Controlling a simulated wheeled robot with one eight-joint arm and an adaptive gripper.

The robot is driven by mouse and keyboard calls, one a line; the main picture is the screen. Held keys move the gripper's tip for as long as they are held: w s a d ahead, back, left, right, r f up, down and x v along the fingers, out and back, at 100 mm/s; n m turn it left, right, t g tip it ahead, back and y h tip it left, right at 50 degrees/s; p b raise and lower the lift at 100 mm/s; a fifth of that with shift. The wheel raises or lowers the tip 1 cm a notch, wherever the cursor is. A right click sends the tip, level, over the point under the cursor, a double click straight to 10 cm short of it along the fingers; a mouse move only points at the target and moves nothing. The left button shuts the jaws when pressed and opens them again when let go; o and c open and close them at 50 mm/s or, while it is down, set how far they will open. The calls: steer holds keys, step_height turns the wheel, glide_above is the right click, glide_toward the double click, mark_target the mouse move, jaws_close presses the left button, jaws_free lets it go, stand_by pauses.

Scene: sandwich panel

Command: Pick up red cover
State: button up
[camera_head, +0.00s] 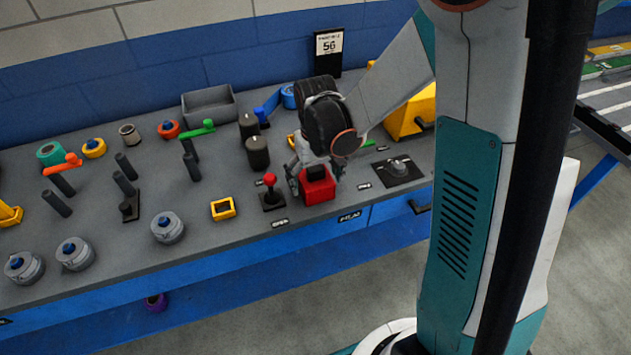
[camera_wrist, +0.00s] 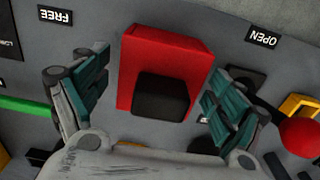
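The red cover (camera_head: 318,190) is a red block with a black square part, on the grey panel near its front edge. In the wrist view the red cover (camera_wrist: 170,58) lies between the two teal-padded fingers. My gripper (camera_head: 313,182) is right over it, pointing down. In the wrist view my gripper (camera_wrist: 158,95) is open, with a visible gap between the left finger and the block and a smaller gap on the right. The lower side of the block is hidden by the black part and the gripper body.
A red-knobbed joystick (camera_head: 270,190) stands close to the left of the block; its red knob (camera_wrist: 301,136) shows in the wrist view. A yellow square frame (camera_head: 223,208) lies further left. A dark plate with a knob (camera_head: 398,170) lies to the right. Black cylinders (camera_head: 257,152) stand behind.

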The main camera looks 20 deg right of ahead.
steer(key=c, duration=0.9)
steer(key=shift+o, duration=0.2)
step_height(320, 180, up, 20)
steer(key=p, duration=0.7)
